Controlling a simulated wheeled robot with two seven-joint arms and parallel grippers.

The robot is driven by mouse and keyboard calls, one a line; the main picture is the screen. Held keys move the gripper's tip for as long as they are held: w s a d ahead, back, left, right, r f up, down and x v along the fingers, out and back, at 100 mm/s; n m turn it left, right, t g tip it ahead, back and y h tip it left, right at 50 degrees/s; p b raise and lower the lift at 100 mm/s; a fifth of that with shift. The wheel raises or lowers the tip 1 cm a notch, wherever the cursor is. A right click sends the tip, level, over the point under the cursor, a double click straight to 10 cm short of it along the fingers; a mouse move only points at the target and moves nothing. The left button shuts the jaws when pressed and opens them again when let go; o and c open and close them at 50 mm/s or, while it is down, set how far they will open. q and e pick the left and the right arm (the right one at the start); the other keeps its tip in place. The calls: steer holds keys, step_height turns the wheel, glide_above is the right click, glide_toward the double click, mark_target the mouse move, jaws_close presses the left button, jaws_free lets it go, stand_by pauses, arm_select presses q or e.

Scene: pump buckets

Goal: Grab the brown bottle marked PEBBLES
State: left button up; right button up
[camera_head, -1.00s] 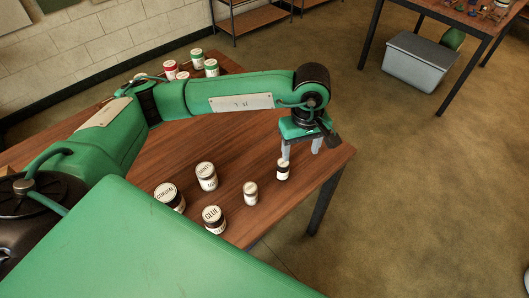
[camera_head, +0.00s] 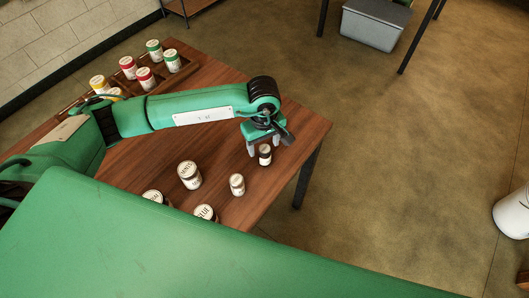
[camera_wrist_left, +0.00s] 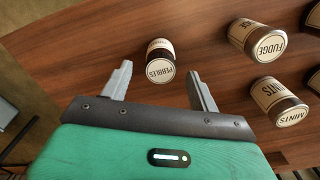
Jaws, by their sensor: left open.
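The brown bottle marked PEBBLES (camera_wrist_left: 160,62) has a cream label and cap. In the left wrist view it sits just beyond and between my left gripper's fingertips, apart from both. In the head view a small dark bottle (camera_head: 265,156) stands on the table close to my left gripper (camera_head: 263,148), near the table's right edge, and appears to be the same one. My left gripper (camera_wrist_left: 159,80) is open and empty, its two grey fingers spread wider than the bottle. My right gripper is not in view.
The wooden table (camera_head: 220,150) also holds a small bottle (camera_head: 237,184), a larger jar (camera_head: 189,175) and others. A wooden tray of coloured jars (camera_head: 144,76) is at the back.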

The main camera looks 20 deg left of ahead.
mark_target(264, 147)
arm_select(q)
step_height(264, 147, down, 4)
steer(key=shift+r+p, duration=0.25)
steer(key=shift+p, duration=0.4)
steer(key=shift+d+f, duration=0.1)
steer(key=shift+f, duration=0.3)
steer(key=shift+c, duration=0.2)
steer(key=c, duration=1.1)
steer(key=shift+o, duration=0.2)
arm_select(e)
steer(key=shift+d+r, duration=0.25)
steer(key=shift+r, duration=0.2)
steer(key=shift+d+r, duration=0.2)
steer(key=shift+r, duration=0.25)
arm_select(q)
steer(key=shift+r, duration=0.15)
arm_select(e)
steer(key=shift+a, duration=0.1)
